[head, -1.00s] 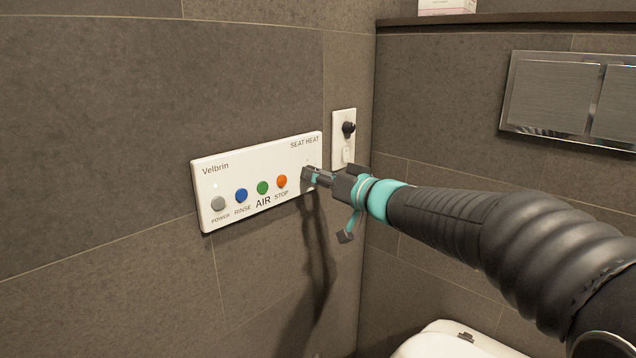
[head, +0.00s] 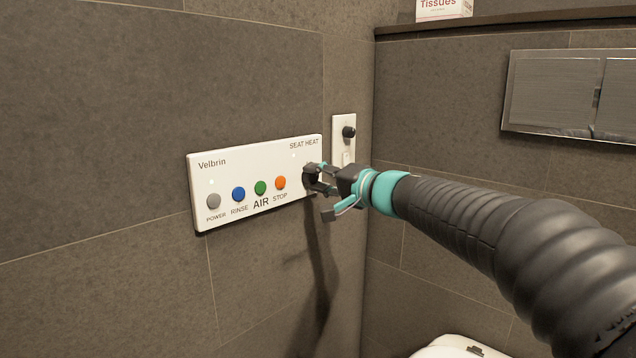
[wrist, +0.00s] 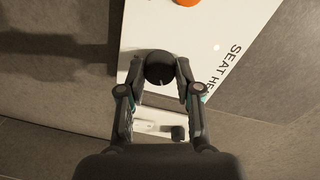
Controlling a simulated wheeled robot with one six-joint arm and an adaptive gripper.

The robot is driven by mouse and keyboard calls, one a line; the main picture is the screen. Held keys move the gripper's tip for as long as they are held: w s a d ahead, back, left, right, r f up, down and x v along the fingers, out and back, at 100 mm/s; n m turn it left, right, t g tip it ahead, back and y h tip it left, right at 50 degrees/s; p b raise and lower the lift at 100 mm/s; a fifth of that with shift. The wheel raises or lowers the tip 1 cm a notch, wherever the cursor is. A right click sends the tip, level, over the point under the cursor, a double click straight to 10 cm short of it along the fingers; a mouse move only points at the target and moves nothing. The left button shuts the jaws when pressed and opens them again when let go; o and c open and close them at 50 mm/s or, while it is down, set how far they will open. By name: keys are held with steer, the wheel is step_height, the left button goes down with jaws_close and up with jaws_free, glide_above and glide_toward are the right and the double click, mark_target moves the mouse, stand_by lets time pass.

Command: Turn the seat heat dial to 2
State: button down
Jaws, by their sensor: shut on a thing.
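The seat heat dial is a round black knob at the right end of the white Velbrin panel (head: 235,172), below the words SEAT HEAT. In the wrist view the dial (wrist: 160,68) sits between the two fingertips and shows a small light pointer mark near its lower edge. My gripper (head: 316,178) is shut on the dial, one finger on each side. In the head view the fingers hide most of the dial. No numbers around the dial are readable.
Grey, blue, green and orange buttons (head: 281,183) line the panel left of the dial. A wall plate with a black knob (head: 348,132) is just right of it. A metal flush plate (head: 552,95) is on the right wall, with a white toilet lid (head: 458,348) below.

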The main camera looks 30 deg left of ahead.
steer(key=m, duration=0.6)
steer(key=shift+w+g+p, duration=0.1)
steer(key=shift+g+p, duration=0.2)
steer(key=shift+p, duration=0.1)
steer(key=m+p, duration=0.1)
steer(key=m, duration=0.4)
steer(key=shift+p, duration=0.3)
steer(key=c, duration=0.8)
jaws_free()
steer(key=shift+d, duration=0.15)
steer(key=v, duration=1.1)
steer(key=shift+d+f, duration=0.1)
steer(key=shift+d, duration=0.35)
